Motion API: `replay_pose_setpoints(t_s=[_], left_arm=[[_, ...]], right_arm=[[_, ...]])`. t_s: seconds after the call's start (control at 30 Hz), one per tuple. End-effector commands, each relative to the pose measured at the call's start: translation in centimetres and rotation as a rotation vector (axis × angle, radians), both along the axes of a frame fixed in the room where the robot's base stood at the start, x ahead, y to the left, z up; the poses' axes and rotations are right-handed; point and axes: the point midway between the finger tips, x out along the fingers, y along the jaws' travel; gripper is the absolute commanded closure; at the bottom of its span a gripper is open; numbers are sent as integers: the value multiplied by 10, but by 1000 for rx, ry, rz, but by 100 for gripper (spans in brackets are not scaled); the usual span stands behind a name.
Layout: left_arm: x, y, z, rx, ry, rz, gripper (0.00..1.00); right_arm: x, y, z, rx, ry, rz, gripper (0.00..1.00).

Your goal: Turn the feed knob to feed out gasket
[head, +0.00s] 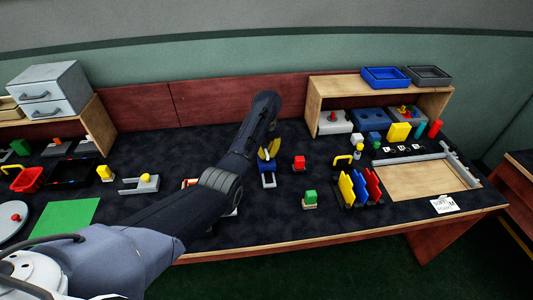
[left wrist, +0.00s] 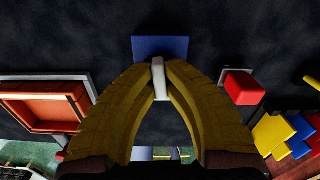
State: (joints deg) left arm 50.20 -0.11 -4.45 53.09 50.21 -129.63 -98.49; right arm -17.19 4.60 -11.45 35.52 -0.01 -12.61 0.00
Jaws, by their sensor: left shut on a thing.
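My left gripper (head: 267,157) reaches to the middle of the table from above, with its yellow fingers pointing down over a small blue device (head: 268,181). In the left wrist view the fingertips (left wrist: 159,72) close on a narrow pale grey-white piece (left wrist: 158,82), which looks like the knob. The blue body (left wrist: 160,46) of the device shows just beyond the fingertips. The knob is mostly hidden by the fingers, and its turn angle cannot be read. I cannot make out a gasket. My right gripper is not in view.
A red block (head: 299,162) stands close to the right of the device. An orange tray (left wrist: 45,106) lies to the left, partly behind my arm in the head view. Yellow, blue and red upright plates (head: 346,188) stand further right. Dark table is clear behind the device.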

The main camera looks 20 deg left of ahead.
Motion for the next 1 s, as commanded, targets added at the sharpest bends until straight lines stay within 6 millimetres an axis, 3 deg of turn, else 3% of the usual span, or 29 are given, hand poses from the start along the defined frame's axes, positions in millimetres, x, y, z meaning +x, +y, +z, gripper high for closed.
replay_pose_setpoints(t_s=[0.3,0.87,0.9,1.0], left_arm=[[0,0,-1,1,2,-110,100],[0,0,-1,0,1,-134,100],[0,0,-1,0,1,-133,85],[0,0,-1,0,1,-133,74]], right_arm=[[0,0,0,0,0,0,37],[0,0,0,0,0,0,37],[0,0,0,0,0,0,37],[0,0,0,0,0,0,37]])
